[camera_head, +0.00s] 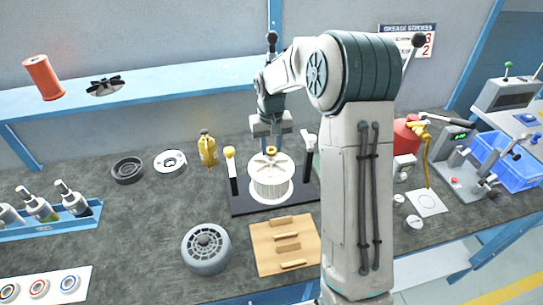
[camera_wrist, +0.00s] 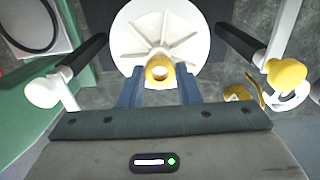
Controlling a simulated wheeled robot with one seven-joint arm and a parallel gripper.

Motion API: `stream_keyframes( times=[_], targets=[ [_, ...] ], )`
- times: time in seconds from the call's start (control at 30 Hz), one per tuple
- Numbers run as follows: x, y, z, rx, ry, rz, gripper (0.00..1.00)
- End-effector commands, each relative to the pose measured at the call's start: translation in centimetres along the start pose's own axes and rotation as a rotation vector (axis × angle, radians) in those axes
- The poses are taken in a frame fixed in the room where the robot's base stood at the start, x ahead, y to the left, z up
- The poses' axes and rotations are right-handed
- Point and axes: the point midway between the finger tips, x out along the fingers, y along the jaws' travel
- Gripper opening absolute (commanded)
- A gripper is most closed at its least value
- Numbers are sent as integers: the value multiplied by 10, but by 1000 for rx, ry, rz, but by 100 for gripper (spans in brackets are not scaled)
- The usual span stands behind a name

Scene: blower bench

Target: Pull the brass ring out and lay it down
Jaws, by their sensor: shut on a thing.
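The brass ring (camera_head: 271,150) sits at the center of the white finned blower wheel (camera_head: 268,183); in the wrist view it is a small yellow ring (camera_wrist: 151,73) at the hub of the wheel (camera_wrist: 125,45). My gripper (camera_head: 271,146) reaches down over the wheel from above. In the wrist view its two blue fingers (camera_wrist: 160,76) lie on either side of the ring and are shut on it. Whether the ring is still seated in the hub or slightly raised, I cannot tell.
The wheel stands on a black fixture (camera_head: 240,205) between two upright levers; the left one has a yellow knob (camera_head: 229,152). A wooden board (camera_head: 262,265) with slats lies in front. A grey round motor (camera_head: 205,250) stands left of it. Bare bench shows around (camera_head: 140,220).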

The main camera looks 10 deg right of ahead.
Motion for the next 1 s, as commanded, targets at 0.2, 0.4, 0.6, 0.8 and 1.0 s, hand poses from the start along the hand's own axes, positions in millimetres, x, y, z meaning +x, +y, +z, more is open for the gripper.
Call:
stream_keyframes(
  times=[0.2, 0.4, 0.6, 0.8, 1.0],
  targets=[
    [-13, 0, 0, 0, 1, 0, 0],
    [-23, 0, 0, 0, 1, 0, 0],
    [-32, 0, 0, 0, 1, 0, 0],
    [-32, 0, 0, 0, 1, 0, 0],
    [-29, 0, 1, 0, 0, 0, 0]
  ],
)
